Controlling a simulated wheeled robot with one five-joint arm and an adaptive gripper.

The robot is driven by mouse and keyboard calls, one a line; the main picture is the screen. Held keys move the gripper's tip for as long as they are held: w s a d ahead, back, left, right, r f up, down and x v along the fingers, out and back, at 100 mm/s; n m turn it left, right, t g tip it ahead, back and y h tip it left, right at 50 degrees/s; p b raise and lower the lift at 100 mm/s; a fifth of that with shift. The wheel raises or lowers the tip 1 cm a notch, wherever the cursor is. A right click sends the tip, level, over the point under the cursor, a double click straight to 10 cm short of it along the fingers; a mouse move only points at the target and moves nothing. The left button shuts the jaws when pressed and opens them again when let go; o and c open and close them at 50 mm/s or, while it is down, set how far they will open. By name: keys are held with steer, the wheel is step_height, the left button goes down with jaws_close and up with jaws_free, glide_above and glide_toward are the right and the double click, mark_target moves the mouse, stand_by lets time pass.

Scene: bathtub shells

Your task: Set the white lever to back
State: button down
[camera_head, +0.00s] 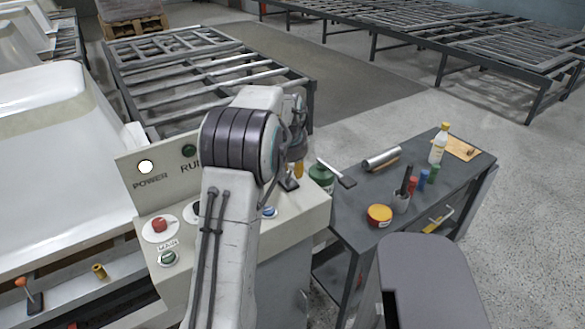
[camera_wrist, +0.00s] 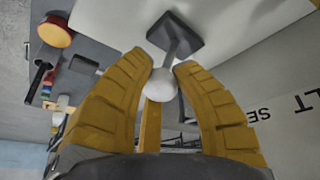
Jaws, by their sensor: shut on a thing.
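The white lever shows in the wrist view as a white ball knob (camera_wrist: 161,84) on a dark stem rising from a dark square base (camera_wrist: 175,38). My gripper (camera_wrist: 163,68) has yellow ribbed fingers, one on each side of the knob, closed on it. In the head view my gripper (camera_head: 298,170) points down at the right part of the control console, above the lever's dark base (camera_head: 288,185). The knob is hidden there by the fingers, and I cannot tell the lever's exact tilt from that view.
The console (camera_head: 285,222) carries a red button (camera_head: 159,225), a green button (camera_head: 168,258) and a blue one (camera_head: 268,212). A lit POWER lamp (camera_head: 145,167) is on its upright panel. A dark workbench (camera_head: 350,215) with a tin, bottle and tools stands close on the right.

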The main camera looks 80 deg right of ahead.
steer(key=shift+s+a, duration=0.15)
steer(key=shift+a, duration=0.1)
stand_by(0.4)
steer(key=c, duration=1.3)
jaws_free()
steer(key=shift+a, duration=0.1)
steer(key=o, duration=0.4)
steer(key=shift+r, duration=0.1)
steer(key=v, duration=1.1)
steer(key=shift+a+r, duration=0.15)
steer(key=shift+r, duration=0.25)
